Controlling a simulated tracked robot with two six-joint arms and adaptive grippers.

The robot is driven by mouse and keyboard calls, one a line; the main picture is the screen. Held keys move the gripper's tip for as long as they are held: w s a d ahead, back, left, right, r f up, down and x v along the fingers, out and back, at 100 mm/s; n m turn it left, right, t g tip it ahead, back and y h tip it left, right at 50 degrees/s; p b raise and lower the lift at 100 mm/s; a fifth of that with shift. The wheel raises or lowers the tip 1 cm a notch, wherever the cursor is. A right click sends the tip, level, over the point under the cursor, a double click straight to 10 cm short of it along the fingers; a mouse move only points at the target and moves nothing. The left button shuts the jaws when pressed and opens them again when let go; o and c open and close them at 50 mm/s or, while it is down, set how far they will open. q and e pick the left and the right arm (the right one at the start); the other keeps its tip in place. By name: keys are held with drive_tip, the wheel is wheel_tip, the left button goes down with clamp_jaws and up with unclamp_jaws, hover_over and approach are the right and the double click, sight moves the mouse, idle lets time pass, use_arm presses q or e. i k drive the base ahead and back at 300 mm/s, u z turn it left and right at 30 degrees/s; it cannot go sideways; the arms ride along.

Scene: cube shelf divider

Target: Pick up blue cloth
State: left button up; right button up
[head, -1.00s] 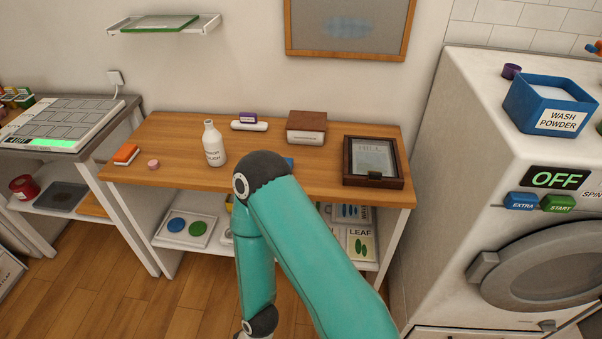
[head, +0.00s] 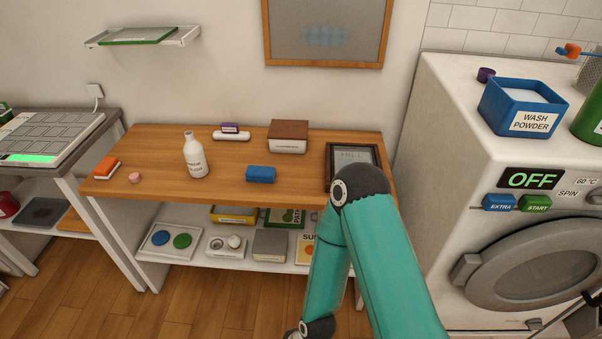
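A small blue folded block, which looks like the blue cloth (head: 260,174), lies on the wooden tabletop (head: 225,186) near its front middle. Nothing covers it. One of my teal arms rises from the bottom of the head view, with its elbow in front of the table's right part. No gripper shows, and the arm's lower end runs out at the bottom edge.
A white bottle (head: 195,156), an orange block (head: 106,167), a pink piece (head: 135,178), a brown-topped box (head: 288,137) and a dark frame (head: 352,157) stand around the tabletop. A washing machine (head: 510,190) stands at right. Bare wood surrounds the blue block.

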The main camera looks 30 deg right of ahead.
sight(253, 173)
drive_tip(key=z, duration=0.25)
drive_tip(key=i, duration=1)
drive_tip(key=u, duration=0.05)
